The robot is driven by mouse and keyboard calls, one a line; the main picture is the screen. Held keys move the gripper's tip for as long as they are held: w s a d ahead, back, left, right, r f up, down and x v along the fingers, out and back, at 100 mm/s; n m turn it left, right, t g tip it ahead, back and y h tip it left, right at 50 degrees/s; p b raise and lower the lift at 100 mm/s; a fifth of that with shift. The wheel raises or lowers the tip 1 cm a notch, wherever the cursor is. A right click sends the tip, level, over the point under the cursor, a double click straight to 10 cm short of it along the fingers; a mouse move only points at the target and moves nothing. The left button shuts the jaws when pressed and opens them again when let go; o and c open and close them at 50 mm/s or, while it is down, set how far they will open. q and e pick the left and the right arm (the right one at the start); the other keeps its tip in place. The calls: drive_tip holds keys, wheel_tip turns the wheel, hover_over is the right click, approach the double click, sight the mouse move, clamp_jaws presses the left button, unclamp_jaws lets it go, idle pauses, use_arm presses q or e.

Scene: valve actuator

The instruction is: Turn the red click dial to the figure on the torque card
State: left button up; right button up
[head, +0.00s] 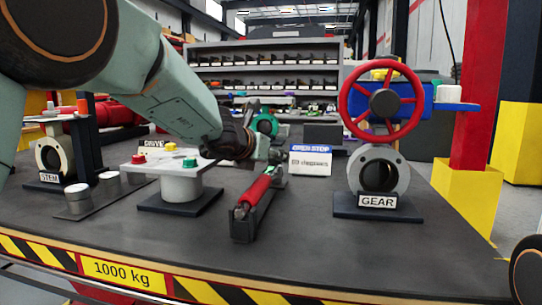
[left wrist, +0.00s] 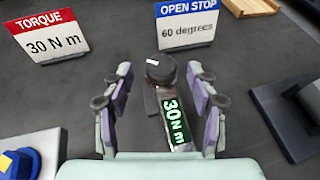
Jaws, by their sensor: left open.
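The torque card (left wrist: 47,42) in the left wrist view reads 30 N m; in the head view I cannot see it. A tool with a red grip (head: 259,189) lies in a dark narrow holder (head: 243,230) on the bench. In the left wrist view the tool's green-on-black display (left wrist: 174,120) also reads 30 N m, with a round black head (left wrist: 161,70) beyond it. I cannot make out the red dial separately there. My left gripper (head: 272,156) is open over the tool's far part; its fingers (left wrist: 160,80) stand apart on either side. My right gripper is out of view.
The open stop card (head: 311,161) reads 60 degrees. The GEAR valve (head: 401,172) with a red handwheel (head: 381,70) stands right. The DRIVE stand (head: 181,185) with coloured buttons and the STEM valve (head: 50,157) stand left.

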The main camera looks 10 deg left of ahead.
use_arm(q)
drive_tip(key=shift+w+d, duration=0.15)
drive_tip(key=shift+w, duration=0.1)
drive_tip(key=shift+w+f, duration=0.1)
drive_tip(key=shift+w, duration=0.1)
drive_tip(key=shift+c, duration=1.4)
drive_tip(key=c, duration=0.9)
drive_tip(key=shift+o, duration=0.2)
drive_tip(key=shift+d+f+n+y+b, duration=0.15)
drive_tip(key=shift+n+y+b, duration=0.4)
drive_tip(key=shift+b, duration=0.5)
